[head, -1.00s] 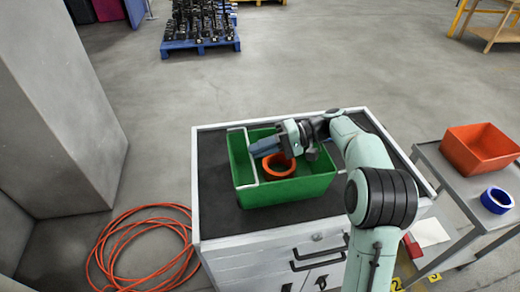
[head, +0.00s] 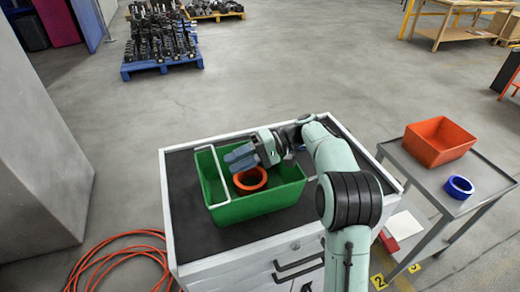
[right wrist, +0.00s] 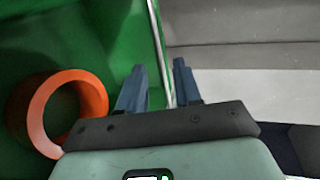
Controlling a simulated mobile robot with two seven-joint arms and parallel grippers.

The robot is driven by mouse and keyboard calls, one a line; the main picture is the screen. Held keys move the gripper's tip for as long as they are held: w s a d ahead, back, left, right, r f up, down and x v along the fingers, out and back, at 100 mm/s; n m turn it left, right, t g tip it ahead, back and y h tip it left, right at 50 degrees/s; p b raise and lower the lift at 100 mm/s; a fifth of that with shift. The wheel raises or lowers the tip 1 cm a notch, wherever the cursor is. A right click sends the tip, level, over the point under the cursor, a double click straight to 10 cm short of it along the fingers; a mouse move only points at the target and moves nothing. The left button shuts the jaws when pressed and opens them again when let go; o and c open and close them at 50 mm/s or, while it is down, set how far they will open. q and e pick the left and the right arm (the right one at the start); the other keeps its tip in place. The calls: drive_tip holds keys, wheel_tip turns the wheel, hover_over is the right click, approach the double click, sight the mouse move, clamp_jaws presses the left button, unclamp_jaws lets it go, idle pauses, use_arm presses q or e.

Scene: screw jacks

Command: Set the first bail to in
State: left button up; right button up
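The green bin (head: 255,208) sits on the cabinet top. A white bail (head: 221,178) shows at its left end, its bar lying across the opening a little inside the left rim. No second bail shows clearly. My right gripper (head: 236,158) is over the far side of the bin, fingers pointing left, apart from the left bail's bar. In the right wrist view its two blue fingers (right wrist: 159,85) are spread. A thin pale strip (right wrist: 158,45) runs between them along the bin's edge; I cannot tell if it is rim or bail. My left gripper is out of view.
An orange ring (head: 250,180) lies in the bin below my right gripper; it also shows in the right wrist view (right wrist: 38,115). A side table (head: 425,178) at right holds an orange bin (head: 437,143) and a blue ring (head: 459,187). An orange hose (head: 110,240) lies on the floor.

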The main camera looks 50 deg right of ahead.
drive_tip(key=p+v, duration=0.2)
drive_tip(key=v, duration=0.9)
drive_tip(key=shift+p, duration=0.35)
drive_tip(key=shift+a, duration=0.1)
